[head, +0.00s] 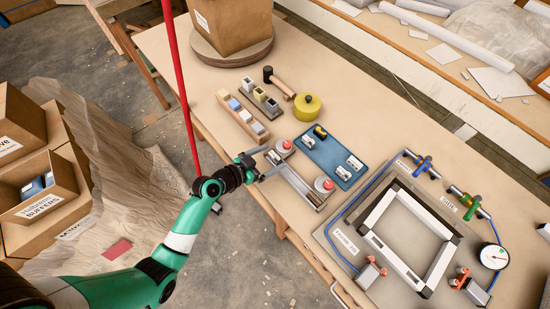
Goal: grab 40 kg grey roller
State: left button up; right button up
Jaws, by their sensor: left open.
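A blue mat (328,157) lies on the workbench with several small rollers on it. Two grey-white rollers lie on its right part, an upper one (355,162) and a lower one (344,173). A yellow and black piece (320,132) lies at its top edge. The load markings are too small to read, so I cannot tell which roller is the 40 kg one. My left gripper (273,161) is open and looks empty, left of the mat, close over a grey metal fixture (304,187) with red-topped round parts. My right gripper is not in view.
A black and white frame (437,268) with blue hoses and a gauge (494,257) sits at the right. A mallet (280,83), a yellow round tin (307,106) and wooden block holders (242,116) lie behind. A red pole (178,70) rises by the bench's left edge.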

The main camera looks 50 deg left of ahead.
pick_arm(q)
jog(key=c, duration=1.5)
jog(key=shift+o, duration=0.2)
jog(key=shift+r+p, duration=0.3)
jog(key=shift+r, duration=0.2)
notch_tip(320, 180, up, 3)
jog(key=shift+f+p, duration=0.1)
jog(key=shift+p, duration=0.8)
jog(key=s+d+r+p, duration=0.7)
jog(key=s+d+r, duration=0.1)
jog(key=d, duration=0.3)
jog(key=shift+s+r, duration=0.3)
jog(key=shift+r, duration=0.35)
